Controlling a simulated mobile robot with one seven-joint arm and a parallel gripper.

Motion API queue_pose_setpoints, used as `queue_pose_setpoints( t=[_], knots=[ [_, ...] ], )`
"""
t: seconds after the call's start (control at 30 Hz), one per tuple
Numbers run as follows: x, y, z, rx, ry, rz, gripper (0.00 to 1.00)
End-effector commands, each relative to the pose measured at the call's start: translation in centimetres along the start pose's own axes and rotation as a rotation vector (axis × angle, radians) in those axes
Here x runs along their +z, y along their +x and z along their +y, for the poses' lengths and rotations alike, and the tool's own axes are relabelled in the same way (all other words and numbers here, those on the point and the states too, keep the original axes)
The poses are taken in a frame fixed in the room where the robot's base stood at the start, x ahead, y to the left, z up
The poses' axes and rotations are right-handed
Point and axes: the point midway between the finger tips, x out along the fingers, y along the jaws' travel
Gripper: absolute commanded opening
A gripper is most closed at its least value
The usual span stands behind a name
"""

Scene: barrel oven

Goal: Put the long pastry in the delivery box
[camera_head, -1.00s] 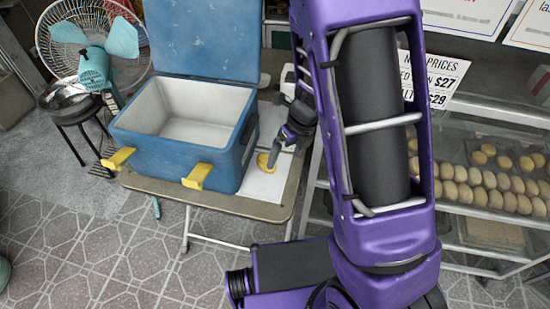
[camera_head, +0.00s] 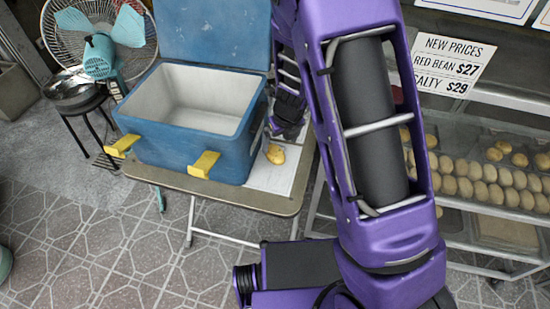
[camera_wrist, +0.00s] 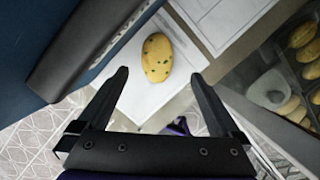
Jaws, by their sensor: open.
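The long pastry (camera_wrist: 158,57) is a yellow oval with dark green flecks. It lies on white paper, and in the head view it (camera_head: 275,153) shows just right of the box on the table. The delivery box (camera_head: 188,140) is blue with a white inside, its lid up and its visible inside empty. My gripper (camera_wrist: 160,85) is open in the wrist view, its two fingers apart and the pastry beyond them, between their lines. Nothing is between the fingers. In the head view my gripper (camera_head: 287,120) is behind the pastry, right of the box, with its fingertips hard to make out.
The box stands on a small folding table (camera_head: 235,199) with two yellow latches (camera_head: 204,164) at its front. A glass case of buns (camera_head: 485,180) stands at the right. A fan (camera_head: 98,52) and a stool with a metal bowl (camera_head: 72,90) are at the left.

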Motion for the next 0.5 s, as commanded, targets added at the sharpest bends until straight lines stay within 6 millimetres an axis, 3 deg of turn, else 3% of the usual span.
queue_pose_setpoints(
  t=[0.27, 0.5],
  knots=[
    [0.0, 1.8, 0.1, 0.000, 0.000, 0.000, 1.00],
    [0.1, 5.3, 0.4, 0.000, 0.001, 0.001, 1.00]
  ],
)
